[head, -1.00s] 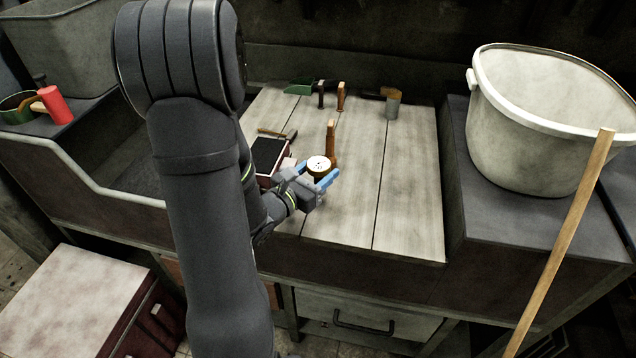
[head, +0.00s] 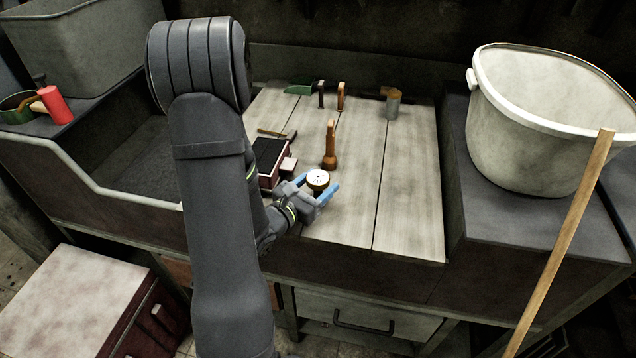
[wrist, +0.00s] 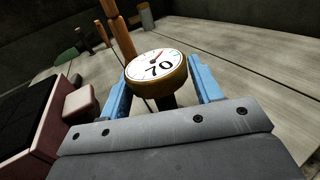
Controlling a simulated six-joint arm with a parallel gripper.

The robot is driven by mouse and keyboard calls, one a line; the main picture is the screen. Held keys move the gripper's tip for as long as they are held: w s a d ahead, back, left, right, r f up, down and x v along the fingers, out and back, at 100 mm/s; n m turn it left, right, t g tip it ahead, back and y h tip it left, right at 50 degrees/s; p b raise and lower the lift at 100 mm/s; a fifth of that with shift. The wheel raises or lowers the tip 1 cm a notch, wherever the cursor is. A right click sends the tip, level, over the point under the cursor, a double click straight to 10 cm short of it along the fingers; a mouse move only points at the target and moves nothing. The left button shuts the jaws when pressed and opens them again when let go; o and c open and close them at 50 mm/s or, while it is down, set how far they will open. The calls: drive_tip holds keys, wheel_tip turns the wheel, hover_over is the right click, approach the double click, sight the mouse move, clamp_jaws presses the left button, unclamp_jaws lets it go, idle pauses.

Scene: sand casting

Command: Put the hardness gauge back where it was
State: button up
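The hardness gauge (head: 317,179) has a round white dial in a brass-coloured rim. It is between the blue fingers of my gripper (head: 315,186), over the near middle part of the wooden bench top.
A dark red box (head: 268,178) with a black top and a pale block (head: 288,165) stands left of the gauge. A wooden-handled tool (head: 330,148) stands behind it. Several tools line the back. A large bucket (head: 530,125) stands right. The bench's right half (head: 410,190) is clear.

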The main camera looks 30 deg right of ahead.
drive_tip(key=shift+o, duration=1.1)
drive_tip(key=shift+r, duration=0.1)
drive_tip(key=shift+a, duration=0.3)
drive_tip(key=v, duration=1.1)
drive_tip(key=shift+s+a+r, duration=0.1)
drive_tip(key=shift+s+a, duration=0.05)
drive_tip(key=shift+a, duration=0.05)
drive_tip(key=x, duration=1.1)
drive_tip(key=shift+d, duration=0.3)
drive_tip(key=shift+d+f, duration=0.2)
drive_tip(key=shift+r, duration=0.1)
